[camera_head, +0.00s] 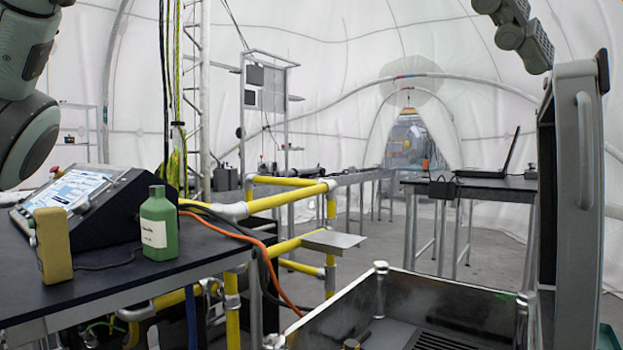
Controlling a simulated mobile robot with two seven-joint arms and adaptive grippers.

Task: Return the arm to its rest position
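Grey-green rounded links of my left arm (28,90) fill the upper left edge of the head view, above the dark table. The end of this arm is outside the picture, so its gripper does not show. Jointed grey-green cylinders (515,32) hang at the top right; they look like links of my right arm, but I cannot be sure. No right gripper shows.
The dark table (120,285) at left holds a green bottle (158,225), a yellow block (52,245) and a screen console (75,200). Yellow railing (280,199) stands beyond. An open bin (450,290) and upright grey panel (577,200) occupy lower right.

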